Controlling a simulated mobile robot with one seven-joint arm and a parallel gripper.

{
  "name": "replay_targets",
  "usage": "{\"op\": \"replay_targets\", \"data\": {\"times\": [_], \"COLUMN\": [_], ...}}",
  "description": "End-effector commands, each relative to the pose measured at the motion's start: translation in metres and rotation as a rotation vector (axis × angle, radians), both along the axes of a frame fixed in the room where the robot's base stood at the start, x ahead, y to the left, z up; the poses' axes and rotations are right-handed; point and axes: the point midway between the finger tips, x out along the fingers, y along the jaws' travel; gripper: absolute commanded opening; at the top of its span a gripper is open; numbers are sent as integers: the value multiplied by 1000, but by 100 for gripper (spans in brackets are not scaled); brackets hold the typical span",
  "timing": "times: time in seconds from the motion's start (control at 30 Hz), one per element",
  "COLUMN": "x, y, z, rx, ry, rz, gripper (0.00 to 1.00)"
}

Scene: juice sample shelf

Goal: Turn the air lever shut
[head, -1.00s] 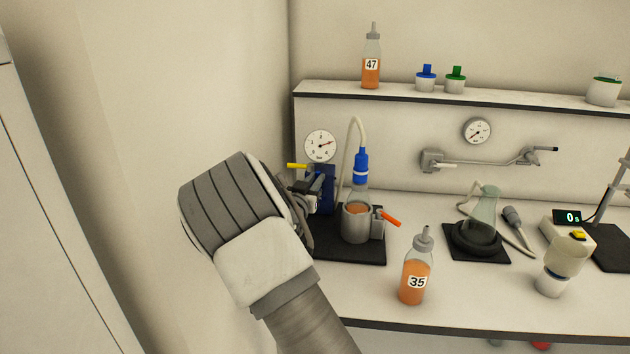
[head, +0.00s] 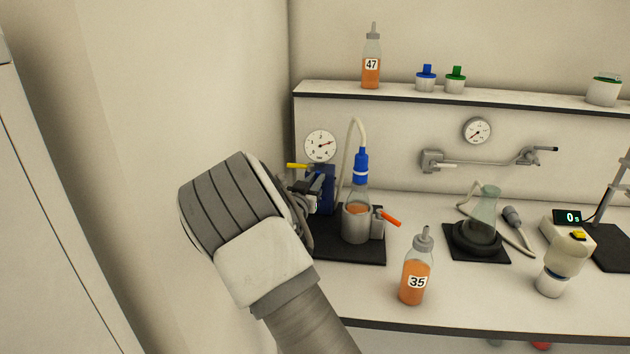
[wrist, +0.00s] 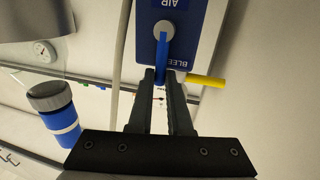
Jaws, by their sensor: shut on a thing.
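The blue air lever (wrist: 161,52) shows in the wrist view, turning on a grey round hub under the AIR label of a dark blue and white valve block (wrist: 203,28). The lever points down in that picture, toward my fingers. My gripper (wrist: 163,77) is shut on the lever's free end. In the head view my gripper (head: 318,186) is at the blue block (head: 327,178), and my wrist and fingers hide the air lever. A yellow lever (wrist: 206,80) sticks out sideways by the BLEED label; it also shows in the head view (head: 297,166).
A flask with a blue cap (head: 361,168) and orange liquid stands close beside the block, with a hose above. An orange handle (head: 390,218) juts out to its right. Bottle 35 (head: 416,272) stands in front. A gauge (head: 320,145) is on the wall behind.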

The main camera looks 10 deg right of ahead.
Motion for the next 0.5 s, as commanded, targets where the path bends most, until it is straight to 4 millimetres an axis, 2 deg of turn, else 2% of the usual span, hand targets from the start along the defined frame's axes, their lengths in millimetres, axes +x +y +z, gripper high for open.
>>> {"op": "replay_targets", "data": {"times": [0.27, 0.5], "x": [0, 2], "y": [1, 6], "z": [0, -1], "rx": [-12, -101], "ry": [5, 34], "rz": [0, 1], "gripper": [0, 0]}}
